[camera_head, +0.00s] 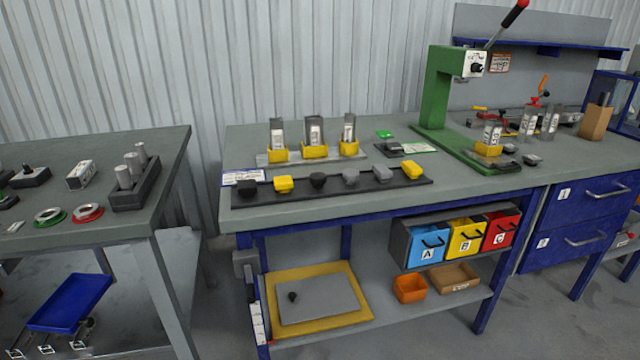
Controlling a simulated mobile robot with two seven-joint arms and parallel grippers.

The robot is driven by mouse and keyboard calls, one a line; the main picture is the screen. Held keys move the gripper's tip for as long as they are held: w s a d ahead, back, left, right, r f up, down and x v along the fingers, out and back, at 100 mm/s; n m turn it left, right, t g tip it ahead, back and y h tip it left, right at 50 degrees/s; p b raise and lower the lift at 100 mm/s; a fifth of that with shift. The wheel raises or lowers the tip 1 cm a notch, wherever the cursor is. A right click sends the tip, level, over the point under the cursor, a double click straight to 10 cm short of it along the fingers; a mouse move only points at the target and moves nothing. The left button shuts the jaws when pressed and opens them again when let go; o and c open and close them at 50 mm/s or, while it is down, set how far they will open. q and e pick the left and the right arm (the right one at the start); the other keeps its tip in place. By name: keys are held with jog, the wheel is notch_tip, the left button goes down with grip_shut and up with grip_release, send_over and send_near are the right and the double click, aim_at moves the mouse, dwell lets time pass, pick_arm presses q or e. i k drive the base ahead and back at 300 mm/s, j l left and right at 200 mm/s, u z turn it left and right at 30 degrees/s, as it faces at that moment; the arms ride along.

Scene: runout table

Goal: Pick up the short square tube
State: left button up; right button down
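Three grey metal tubes with white labels stand upright in yellow holders toward the back of the middle table: a left tube (277,132), a middle tube (314,130) and a right tube (349,130). Another labelled tube (491,134) stands in a yellow holder at the green press. Two more upright tubes, one (529,121) and another (551,120), stand behind it to the right. I cannot tell clearly which of these is the short square tube. Neither of my grippers is in view.
A black strip (300,190) with several black, grey and yellow caps lies along the table's front. The green press (436,95) rises at the right. Blue, yellow and red bins (465,240) hang below. A separate table (60,215) stands left, across a gap.

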aim_at(85, 170)
jog(key=u, duration=1.5)
jog(key=i+j+z, duration=0.1)
jog(key=j, duration=0.25)
jog(key=i+j, duration=0.2)
jog(key=j, duration=0.15)
jog(key=i+j+z, duration=0.15)
jog(key=j, duration=0.2)
jog(key=i+j, duration=0.1)
jog(key=j, duration=0.25)
jog(key=i+j+z, duration=0.15)
jog(key=j, duration=0.2)
